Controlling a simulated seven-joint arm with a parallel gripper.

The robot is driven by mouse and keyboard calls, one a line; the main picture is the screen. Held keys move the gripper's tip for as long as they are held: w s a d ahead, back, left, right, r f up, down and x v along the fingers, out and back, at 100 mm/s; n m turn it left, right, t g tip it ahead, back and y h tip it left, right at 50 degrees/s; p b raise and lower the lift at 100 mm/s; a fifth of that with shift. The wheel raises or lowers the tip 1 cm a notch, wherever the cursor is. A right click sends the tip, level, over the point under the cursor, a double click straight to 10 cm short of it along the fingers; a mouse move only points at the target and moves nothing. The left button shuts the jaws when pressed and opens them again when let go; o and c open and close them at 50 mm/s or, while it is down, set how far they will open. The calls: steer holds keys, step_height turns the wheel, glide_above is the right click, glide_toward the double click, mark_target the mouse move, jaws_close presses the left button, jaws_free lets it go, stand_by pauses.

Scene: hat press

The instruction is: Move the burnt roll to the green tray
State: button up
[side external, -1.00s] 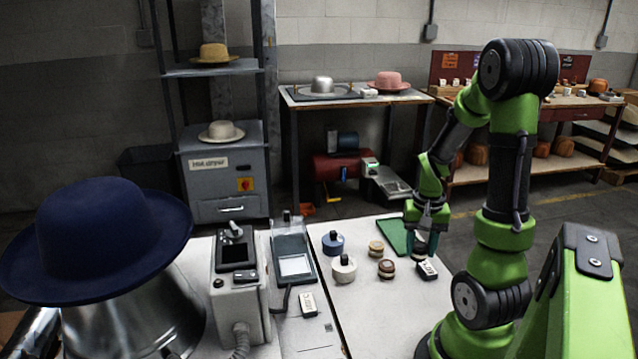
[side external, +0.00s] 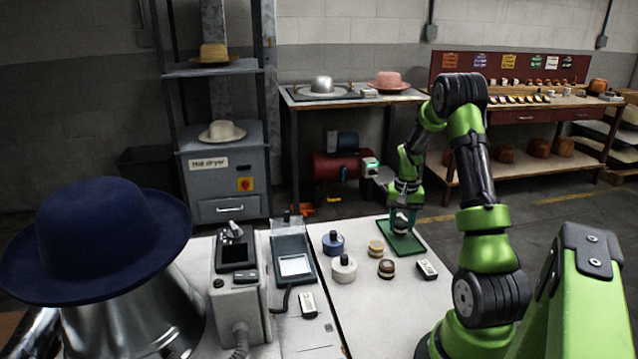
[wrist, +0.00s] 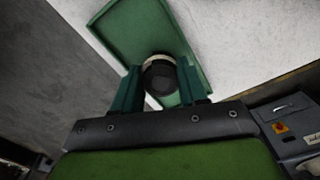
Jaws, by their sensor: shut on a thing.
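My gripper (side external: 403,214) is shut on a dark roll with a pale band (wrist: 160,78), which I take to be the burnt roll. The roll also shows between the fingers in the side view (side external: 401,225). The fingers (wrist: 158,88) stand on either side of it in the wrist view. The green tray (side external: 412,247) is directly below, at the table's back right, and its rim also shows in the wrist view (wrist: 112,28). I cannot tell whether the roll touches the tray floor. No other thing shows in the tray.
A tan roll (side external: 376,247) and a brown roll (side external: 386,268) stand left of and in front of the tray. A blue pot (side external: 332,243), a white pot (side external: 343,268) and a small labelled block (side external: 427,270) are near. The table's front right is clear.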

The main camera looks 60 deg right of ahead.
steer(key=shift+f, duration=0.4)
steer(key=shift+f, duration=0.1)
steer(key=o, duration=1)
steer(key=shift+o, duration=0.2)
